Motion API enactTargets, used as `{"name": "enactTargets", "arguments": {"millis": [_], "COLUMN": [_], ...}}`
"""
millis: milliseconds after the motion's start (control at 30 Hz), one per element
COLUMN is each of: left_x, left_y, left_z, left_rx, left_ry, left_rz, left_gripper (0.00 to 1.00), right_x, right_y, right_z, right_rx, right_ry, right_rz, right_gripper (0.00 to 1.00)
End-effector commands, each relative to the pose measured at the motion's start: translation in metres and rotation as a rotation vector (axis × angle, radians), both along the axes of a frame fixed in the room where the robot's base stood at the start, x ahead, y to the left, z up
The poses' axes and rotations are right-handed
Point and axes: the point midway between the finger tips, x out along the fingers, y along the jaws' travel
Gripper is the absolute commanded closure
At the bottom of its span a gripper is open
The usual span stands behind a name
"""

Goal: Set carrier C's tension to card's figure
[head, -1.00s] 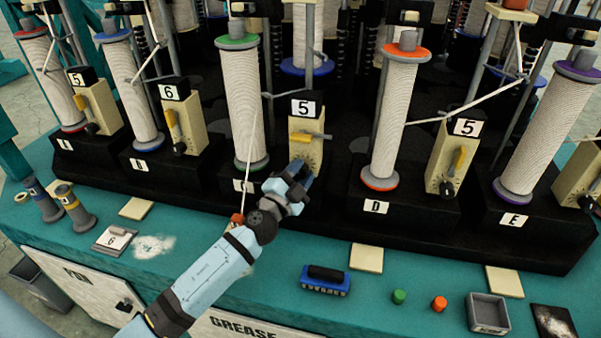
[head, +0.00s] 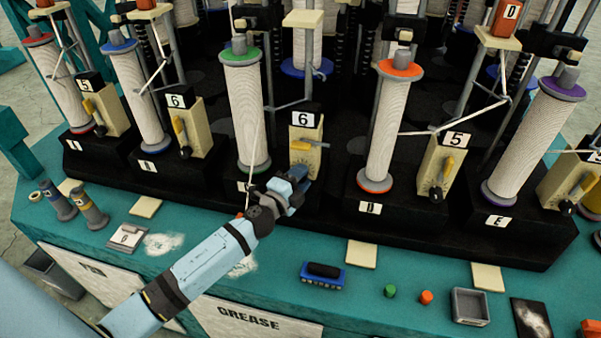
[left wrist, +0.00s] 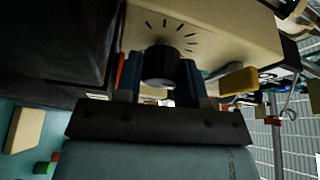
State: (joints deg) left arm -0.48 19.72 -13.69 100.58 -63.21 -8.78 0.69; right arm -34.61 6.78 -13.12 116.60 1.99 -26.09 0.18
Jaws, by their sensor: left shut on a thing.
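Carrier C is the green-topped spool (head: 245,110) in the middle of the front row; its letter plate is partly covered by my arm. Its cream tension box (head: 306,152) reads 6 and has a yellow lever (head: 308,144). My left gripper (head: 298,180) is at the bottom of this box. In the left wrist view its fingers (left wrist: 162,76) are shut on the black knob (left wrist: 160,62), below a dial of tick marks. The knob is hidden in the head view. The card (head: 127,237) on the bench at the left shows 6. My right gripper is out of view.
Neighbouring tension boxes stand close on both sides, reading 6 (head: 186,128) and 5 (head: 443,168). Threads run between spools and boxes.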

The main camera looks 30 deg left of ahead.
Motion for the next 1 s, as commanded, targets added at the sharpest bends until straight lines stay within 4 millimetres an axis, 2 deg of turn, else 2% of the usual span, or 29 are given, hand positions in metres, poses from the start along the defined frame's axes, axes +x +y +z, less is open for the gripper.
{"name": "enactTargets", "arguments": {"millis": [133,167,267,533,667,767,1000], "left_x": [0.000,0.000,0.000,0.000,-0.009,-0.024,-0.078], "left_y": [0.000,0.000,0.000,0.000,0.001,0.003,0.010], "left_z": [-0.001,-0.001,-0.001,-0.001,-0.002,-0.004,-0.009], "left_rx": [-0.001,-0.001,-0.001,-0.002,-0.002,-0.002,-0.004], "left_ry": [0.000,0.000,0.000,-0.001,0.000,0.001,0.004], "left_rz": [-0.001,-0.001,-0.001,0.000,0.000,0.000,0.000], "left_gripper": [0.88,0.62,0.39,0.39,0.39,0.39,0.39], "right_x": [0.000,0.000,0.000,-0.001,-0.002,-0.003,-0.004], "right_y": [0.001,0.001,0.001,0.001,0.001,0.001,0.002], "right_z": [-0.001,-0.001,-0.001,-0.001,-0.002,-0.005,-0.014], "right_rx": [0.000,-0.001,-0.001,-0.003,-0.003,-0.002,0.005], "right_ry": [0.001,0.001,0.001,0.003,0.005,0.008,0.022], "right_rz": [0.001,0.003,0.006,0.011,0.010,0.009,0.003], "right_gripper": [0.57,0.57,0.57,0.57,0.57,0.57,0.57]}}
